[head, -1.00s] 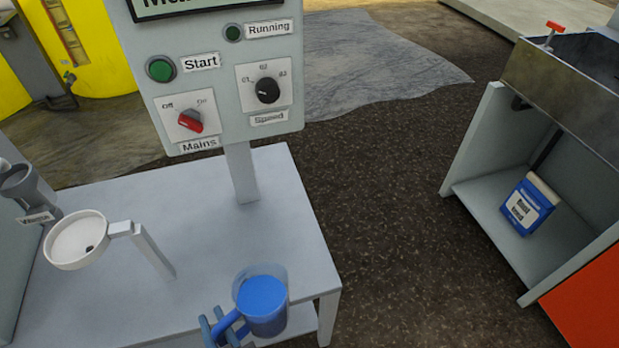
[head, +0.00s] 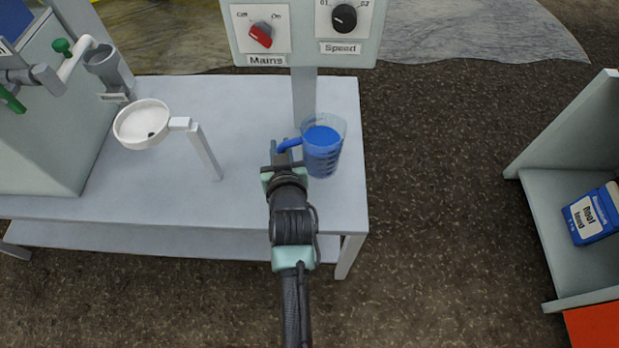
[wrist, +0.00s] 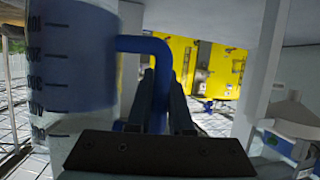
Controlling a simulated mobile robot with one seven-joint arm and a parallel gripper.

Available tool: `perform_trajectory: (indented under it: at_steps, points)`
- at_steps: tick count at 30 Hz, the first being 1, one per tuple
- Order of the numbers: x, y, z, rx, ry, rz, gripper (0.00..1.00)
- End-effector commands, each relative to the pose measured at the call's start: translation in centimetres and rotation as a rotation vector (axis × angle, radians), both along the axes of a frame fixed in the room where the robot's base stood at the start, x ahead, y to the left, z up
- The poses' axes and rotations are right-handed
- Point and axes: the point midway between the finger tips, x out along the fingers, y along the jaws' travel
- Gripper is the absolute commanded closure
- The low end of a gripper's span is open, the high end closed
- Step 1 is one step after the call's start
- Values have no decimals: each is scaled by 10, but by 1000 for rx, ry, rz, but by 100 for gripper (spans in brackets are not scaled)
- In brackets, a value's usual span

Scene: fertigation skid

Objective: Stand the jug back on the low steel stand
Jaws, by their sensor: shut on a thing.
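The jug (head: 322,158) is a clear measuring cup with blue liquid and a blue handle. It appears upright over the right end of the grey bench (head: 250,195). Whether it touches the surface or hangs above it I cannot tell. In the wrist view the jug (wrist: 75,60) fills the left side and shows dark graduation marks. My gripper (head: 280,158) is shut on the blue handle, left of the cup. In the wrist view its fingers (wrist: 160,95) lie on both sides of the handle. I cannot pick out a separate low steel stand.
A control panel (head: 300,35) on a post rises behind the jug. An open cabinet (head: 560,190) with a blue box (head: 592,215) stands right. Dark floor lies between.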

Motion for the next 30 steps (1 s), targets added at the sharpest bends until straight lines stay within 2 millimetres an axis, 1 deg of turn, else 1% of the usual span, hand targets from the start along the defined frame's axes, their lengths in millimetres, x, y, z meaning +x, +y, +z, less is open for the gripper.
perform_trajectory:
  at_steps: [1,3,6,9,14,19,22,30]
  points:
    - [1,0,-12,-1,1,1,100]
    - [1,0,-26,-3,2,2,100]
    - [1,0,-42,-1,-1,2,100]
    - [1,1,-52,-2,-3,2,100]
    - [1,1,-62,-2,-3,1,100]
    - [1,0,-87,-2,-2,1,100]
    - [1,0,-93,0,-4,0,100]
    - [1,0,-93,-1,-4,1,100]
